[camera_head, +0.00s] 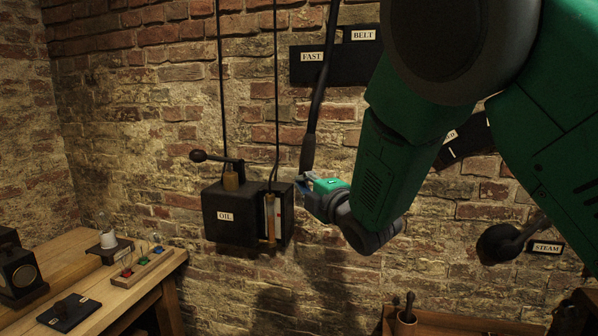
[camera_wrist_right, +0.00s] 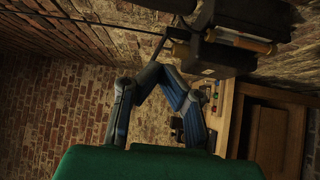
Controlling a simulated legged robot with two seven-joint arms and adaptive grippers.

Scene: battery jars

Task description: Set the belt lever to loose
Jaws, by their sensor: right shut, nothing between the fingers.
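The belt lever (camera_head: 318,95) is a long dark rod with a thicker grip at its low end, hanging down the brick wall. It crosses the dark plate beside the FAST label (camera_head: 312,56), below the BELT label (camera_head: 363,34). No label reading loose is visible; my right arm covers the middle of the plate area. My right gripper (camera_head: 307,186) is shut and empty, close to the lever's lower end; contact cannot be told. In the right wrist view its blue fingers (camera_wrist_right: 158,72) come together near a dark rod. My left gripper is out of view.
A black OIL box (camera_head: 232,215) with a lever and a brass-ended glass tube is close to the right gripper, on its left. A STEAM valve (camera_head: 500,243) is at the right. A wooden bench (camera_head: 150,272) holds small items at lower left.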

